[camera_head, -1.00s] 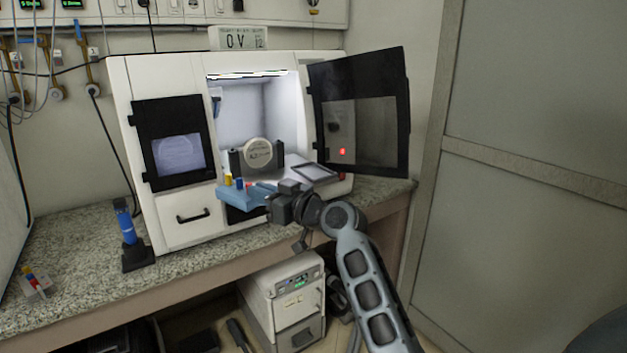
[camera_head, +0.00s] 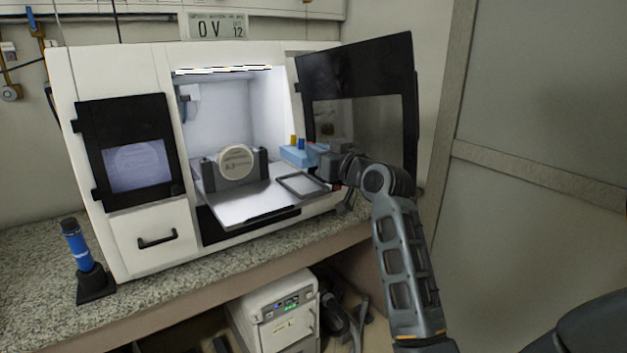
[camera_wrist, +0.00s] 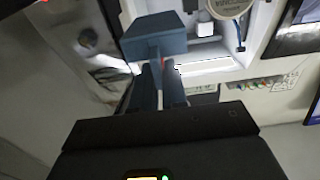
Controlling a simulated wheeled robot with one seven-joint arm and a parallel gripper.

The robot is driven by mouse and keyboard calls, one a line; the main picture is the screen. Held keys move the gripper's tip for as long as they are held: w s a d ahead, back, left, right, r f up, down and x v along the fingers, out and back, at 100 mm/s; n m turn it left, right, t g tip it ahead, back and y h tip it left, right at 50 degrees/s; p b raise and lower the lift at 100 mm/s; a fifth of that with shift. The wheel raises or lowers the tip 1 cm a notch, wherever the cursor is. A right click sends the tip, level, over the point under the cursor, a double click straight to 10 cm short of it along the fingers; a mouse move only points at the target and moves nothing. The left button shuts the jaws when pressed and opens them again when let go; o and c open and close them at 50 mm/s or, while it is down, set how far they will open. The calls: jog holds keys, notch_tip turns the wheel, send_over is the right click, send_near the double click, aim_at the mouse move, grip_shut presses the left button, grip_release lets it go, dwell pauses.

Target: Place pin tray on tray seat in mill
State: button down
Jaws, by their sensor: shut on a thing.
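The pin tray (camera_head: 296,156) is a light blue block with small coloured pins, a yellow and a blue one clearest, standing on top. My gripper (camera_head: 326,160) is shut on its right side and holds it in front of the open mill (camera_head: 138,230). The tray seat, a grey-rimmed rectangle (camera_head: 289,190), lies on the mill's pulled-out shelf, lower in the picture than the tray, with a visible gap between them. In the wrist view the tray (camera_wrist: 152,28) looks dark blue beyond my fingers (camera_wrist: 160,84). The seat cannot be made out there.
A round white disc (camera_head: 236,161) in a dark holder stands left of the seat. The mill's open black-framed door (camera_head: 365,80) is close behind and right of my gripper. The bare metal shelf (camera_head: 240,203) extends forward. A blue bottle (camera_head: 76,245) stands at left.

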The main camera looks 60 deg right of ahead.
jog(key=shift+f, duration=3.55)
jog(key=c, duration=1.2)
grip_release()
jog(key=shift+o, duration=0.2)
jog(key=b+v, duration=0.2)
jog(key=v, duration=1)
